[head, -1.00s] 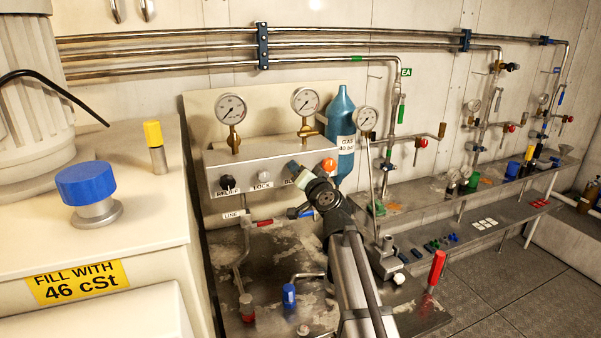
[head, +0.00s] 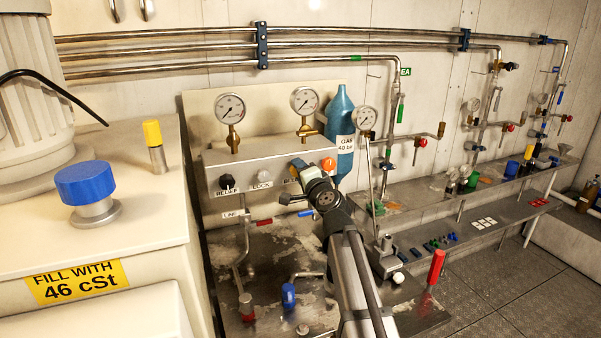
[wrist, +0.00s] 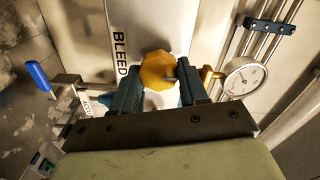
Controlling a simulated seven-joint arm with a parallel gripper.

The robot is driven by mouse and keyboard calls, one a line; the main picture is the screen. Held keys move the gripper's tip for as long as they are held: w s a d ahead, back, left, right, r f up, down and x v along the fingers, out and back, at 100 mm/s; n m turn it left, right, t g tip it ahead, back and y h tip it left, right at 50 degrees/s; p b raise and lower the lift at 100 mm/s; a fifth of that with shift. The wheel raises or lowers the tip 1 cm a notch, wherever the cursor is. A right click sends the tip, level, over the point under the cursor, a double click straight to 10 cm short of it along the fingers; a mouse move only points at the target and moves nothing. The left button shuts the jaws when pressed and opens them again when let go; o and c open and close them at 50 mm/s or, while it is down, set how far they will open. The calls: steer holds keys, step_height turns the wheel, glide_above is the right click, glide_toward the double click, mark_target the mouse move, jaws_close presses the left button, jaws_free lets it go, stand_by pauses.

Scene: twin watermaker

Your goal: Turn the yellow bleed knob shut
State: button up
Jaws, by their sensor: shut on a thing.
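The yellow bleed knob (wrist: 158,70) sits between the two dark blue fingers of my gripper (wrist: 157,84) in the wrist view. The fingers are shut on its sides. The BLEED label (wrist: 120,52) is beside the knob on the pale panel. How far the knob is turned cannot be told.
Gauges (head: 230,109) stand above the panel. A blue bottle (head: 340,112) is behind. Blue-capped (head: 289,295) and red-handled (head: 436,267) fittings stand on the bench.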

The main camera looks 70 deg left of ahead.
steer(key=shift+w+a+r, duration=0.1)
steer(key=shift+a+r, duration=0.05)
steer(key=shift+r, duration=0.05)
steer(key=o, duration=1.1)
steer(key=shift+f, duration=0.15)
steer(key=shift+c, duration=0.2)
steer(key=shift+d, duration=0.2)
steer(key=d, duration=1.3)
steer(key=shift+d, duration=0.3)
